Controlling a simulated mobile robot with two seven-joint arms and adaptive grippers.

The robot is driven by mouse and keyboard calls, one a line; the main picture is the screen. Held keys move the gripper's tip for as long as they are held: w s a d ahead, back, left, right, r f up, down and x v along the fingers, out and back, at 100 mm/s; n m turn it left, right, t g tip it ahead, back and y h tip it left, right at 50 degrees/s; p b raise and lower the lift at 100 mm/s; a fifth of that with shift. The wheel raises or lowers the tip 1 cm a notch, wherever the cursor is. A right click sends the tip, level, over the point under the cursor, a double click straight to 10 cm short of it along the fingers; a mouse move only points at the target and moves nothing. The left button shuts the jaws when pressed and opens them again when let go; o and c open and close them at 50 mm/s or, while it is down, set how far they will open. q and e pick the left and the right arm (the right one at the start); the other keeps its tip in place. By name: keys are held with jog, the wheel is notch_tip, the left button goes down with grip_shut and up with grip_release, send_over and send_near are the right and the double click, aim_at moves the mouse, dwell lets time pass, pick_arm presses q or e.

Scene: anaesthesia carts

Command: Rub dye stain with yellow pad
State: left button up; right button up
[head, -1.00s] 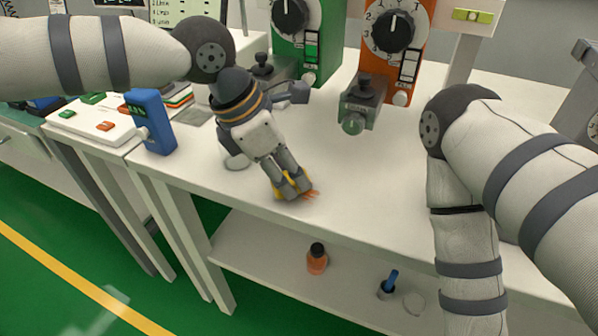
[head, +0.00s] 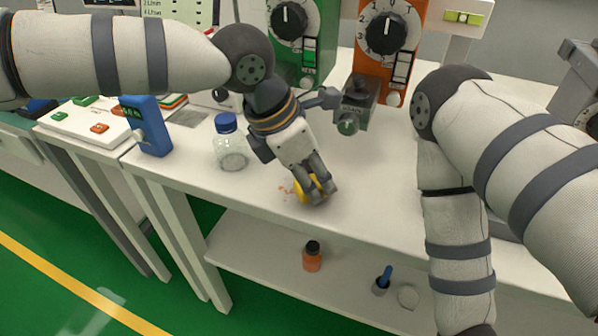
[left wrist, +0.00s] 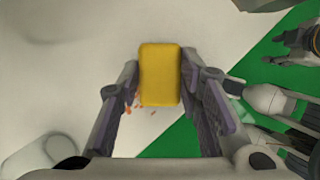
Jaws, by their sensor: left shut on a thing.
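My left gripper (head: 318,196) is shut on the yellow pad (head: 303,189), low over the white table top near its front edge. In the left wrist view the pad (left wrist: 160,75) sits between the two fingers. The orange-red dye stain (head: 286,191) shows as small specks just left of the pad; it also shows in the left wrist view (left wrist: 137,101), beside the pad's lower left. Part of the stain may be hidden under the pad. I cannot tell whether the pad touches the table. My right arm is in view at the right, but its gripper is not.
A clear jar with a blue lid (head: 229,145) stands left of my left gripper. A blue handheld device (head: 147,126) stands at the table's left. Green (head: 297,30) and orange (head: 388,40) dial units stand behind. An orange bottle (head: 312,257) is on the lower shelf.

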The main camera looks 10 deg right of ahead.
pick_arm(q)
jog(key=shift+r, duration=2.95)
notch_tip(320, 180, up, 3)
jog(key=shift+a, duration=0.1)
